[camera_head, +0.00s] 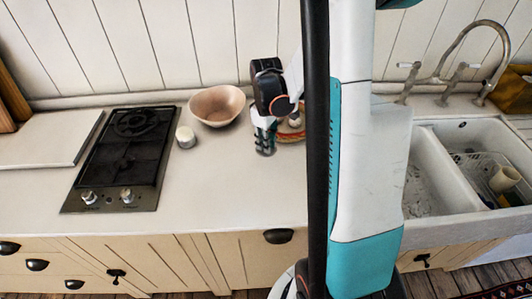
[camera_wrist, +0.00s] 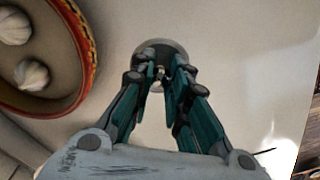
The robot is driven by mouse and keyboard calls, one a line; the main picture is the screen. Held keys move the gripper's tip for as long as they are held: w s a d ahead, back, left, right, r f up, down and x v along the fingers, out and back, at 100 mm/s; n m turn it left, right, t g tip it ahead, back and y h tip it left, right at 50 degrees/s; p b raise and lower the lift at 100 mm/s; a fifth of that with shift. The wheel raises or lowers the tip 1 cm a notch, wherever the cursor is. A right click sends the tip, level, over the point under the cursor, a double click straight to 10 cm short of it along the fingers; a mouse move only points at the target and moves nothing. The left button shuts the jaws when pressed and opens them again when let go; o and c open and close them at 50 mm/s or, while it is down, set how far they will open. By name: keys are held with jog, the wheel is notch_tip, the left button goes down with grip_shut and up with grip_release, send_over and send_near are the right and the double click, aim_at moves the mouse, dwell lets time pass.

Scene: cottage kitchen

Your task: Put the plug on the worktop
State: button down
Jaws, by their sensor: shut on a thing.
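The plug (camera_wrist: 172,47) shows in the wrist view as a round grey metal disc with a small knob at its centre. My gripper (camera_wrist: 160,78) is shut on it, with the green fingers closed about the knob. In the head view my gripper (camera_head: 265,147) points down over the worktop (camera_head: 225,185), right of the pink bowl. The plug cannot be made out clearly there. The fingertips are close to the worktop, but I cannot tell whether the plug touches it.
A red-rimmed dish (camera_wrist: 86,50) with garlic bulbs lies close beside my gripper. A pink bowl (camera_head: 217,106), a small white pot (camera_head: 185,137) and a black hob (camera_head: 125,150) stand left. A double sink (camera_head: 470,135) is right. The worktop's front is clear.

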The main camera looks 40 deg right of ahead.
jog(key=shift+f+b, duration=0.6)
jog(key=shift+f, duration=1.55)
jog(key=shift+f, duration=0.2)
jog(key=c, duration=1.5)
grip_release()
jog(key=shift+c, duration=0.2)
jog(key=shift+r, duration=0.2)
notch_tip(320, 180, up, 12)
jog(key=p, duration=0.3)
